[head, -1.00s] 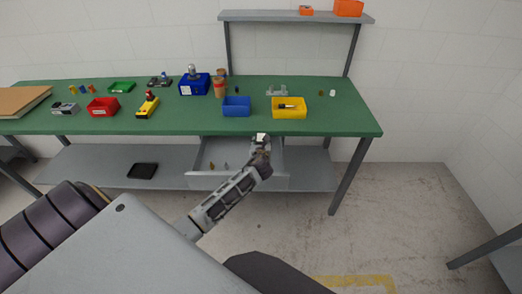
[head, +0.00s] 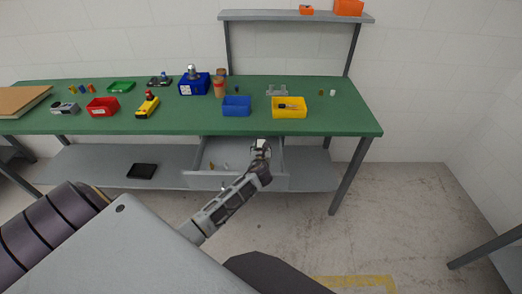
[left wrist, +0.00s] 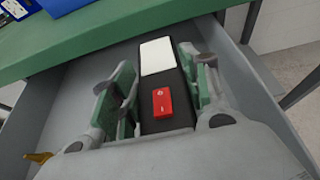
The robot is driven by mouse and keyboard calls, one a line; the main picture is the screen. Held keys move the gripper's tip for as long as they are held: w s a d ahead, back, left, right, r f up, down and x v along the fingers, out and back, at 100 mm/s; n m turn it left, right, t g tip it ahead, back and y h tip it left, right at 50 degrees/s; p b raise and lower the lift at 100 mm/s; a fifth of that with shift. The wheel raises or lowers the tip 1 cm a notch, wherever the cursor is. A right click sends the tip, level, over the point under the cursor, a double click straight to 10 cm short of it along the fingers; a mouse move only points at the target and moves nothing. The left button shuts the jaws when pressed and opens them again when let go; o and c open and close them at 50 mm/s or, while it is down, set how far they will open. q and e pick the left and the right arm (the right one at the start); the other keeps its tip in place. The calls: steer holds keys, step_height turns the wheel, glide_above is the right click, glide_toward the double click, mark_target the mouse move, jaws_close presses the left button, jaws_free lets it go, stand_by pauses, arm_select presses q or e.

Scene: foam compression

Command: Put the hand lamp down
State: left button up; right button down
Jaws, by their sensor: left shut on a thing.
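The hand lamp (left wrist: 158,90) is a slim dark bar with a white panel and a red patch in the left wrist view. My left gripper (left wrist: 160,98) is shut on it, with green-padded fingers on both sides. In the head view, my left gripper (head: 261,150) is over the right part of the open drawer (head: 206,181), just in front of the table edge. The lamp's pale end (head: 260,143) shows at the fingertips. I cannot tell whether the lamp touches the drawer floor. My right gripper is not in view.
The green table (head: 330,115) overhangs the drawer's back. A small orange-yellow item (left wrist: 38,157) lies in the drawer's left part. Blue (head: 236,106) and yellow (head: 289,107) bins stand on the table above.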

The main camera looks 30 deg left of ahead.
arm_select(q)
steer(key=shift+f, duration=0.3)
steer(key=o, duration=1.2)
steer(key=shift+c, duration=0.2)
steer(key=shift+s+f, duration=0.1)
steer(key=shift+d+r, duration=0.1)
steer(key=shift+r, duration=0.6)
steer(key=v, duration=1.2)
